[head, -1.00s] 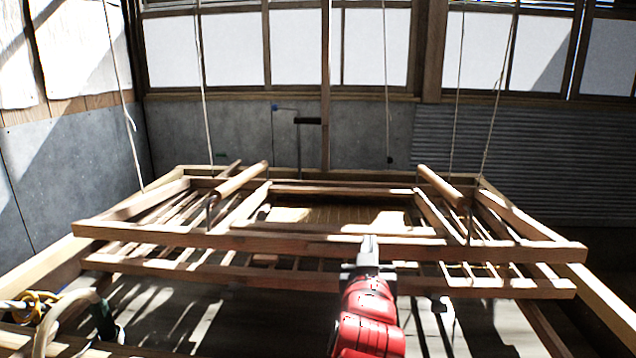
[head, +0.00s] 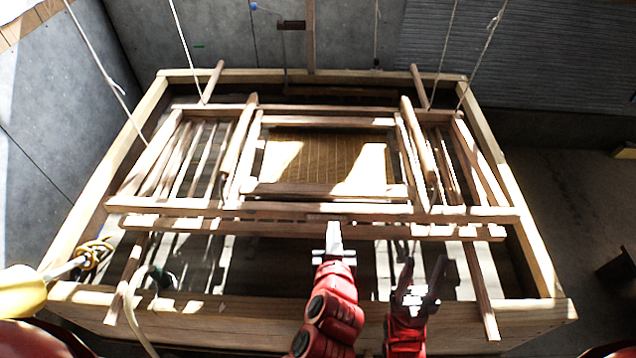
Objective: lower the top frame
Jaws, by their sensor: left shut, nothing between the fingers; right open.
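A wooden top frame (head: 283,208) with two round handle rods (head: 239,150) hangs on cords over a wooden vat. Its front bar lies above a second wooden frame (head: 270,229). A mesh screen (head: 325,155) shows in the middle, with patches of sunlight on it. My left gripper (head: 333,232) is shut and empty; its tips overlap the lower frame's front bar in the picture, and I cannot tell whether they touch it. My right gripper (head: 421,272) is open and empty, lower and to the right, in front of both frames.
The wooden vat rim (head: 90,215) surrounds the frames, its front wall (head: 230,318) nearest me. Cords (head: 97,65) run up from the frame's sides. A hose (head: 133,300) hooks over the front left rim. Floor at the right (head: 575,195) is mostly clear.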

